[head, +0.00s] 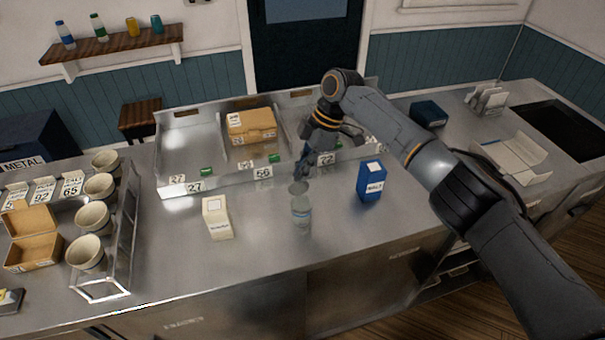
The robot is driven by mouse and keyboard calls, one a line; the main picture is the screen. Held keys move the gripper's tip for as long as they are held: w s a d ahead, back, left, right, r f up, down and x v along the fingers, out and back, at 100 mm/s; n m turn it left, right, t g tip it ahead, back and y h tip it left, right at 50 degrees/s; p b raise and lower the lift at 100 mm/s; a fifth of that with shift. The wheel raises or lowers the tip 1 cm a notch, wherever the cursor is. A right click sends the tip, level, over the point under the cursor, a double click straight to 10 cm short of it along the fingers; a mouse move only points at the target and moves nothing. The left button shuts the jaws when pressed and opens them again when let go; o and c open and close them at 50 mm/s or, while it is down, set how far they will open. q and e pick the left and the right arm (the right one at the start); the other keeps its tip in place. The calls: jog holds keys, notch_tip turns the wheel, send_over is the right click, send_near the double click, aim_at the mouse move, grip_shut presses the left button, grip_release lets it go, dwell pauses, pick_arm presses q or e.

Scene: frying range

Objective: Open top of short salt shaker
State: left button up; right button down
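A small clear shaker (301,212) stands upright on the steel counter, left of the blue carton. A translucent round piece at its upper end looks like its top; I cannot tell whether it is raised or closed. My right gripper (305,168) reaches in from the right, with dark fingers pointing down just above and behind the shaker. A gap seems to separate them, but contact is hard to judge. Its finger opening is unclear. My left gripper is out of view.
A blue carton (371,182) stands right of the shaker and a cream carton (217,218) stands left. Behind is a low metal tray (180,150) with a cardboard box (252,125). A rack of cups (93,219) is at left. The front counter strip is clear.

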jog(key=shift+f, duration=0.2)
dwell(0.3)
jog(key=c, duration=1.7)
grip_release()
jog(key=shift+o, duration=0.9)
jog(key=shift+w, duration=0.1)
jog(key=shift+r, duration=0.1)
jog(key=shift+r, duration=0.2)
jog(key=v, duration=1.1)
jog(key=shift+r, duration=0.2)
jog(key=shift+w, duration=0.1)
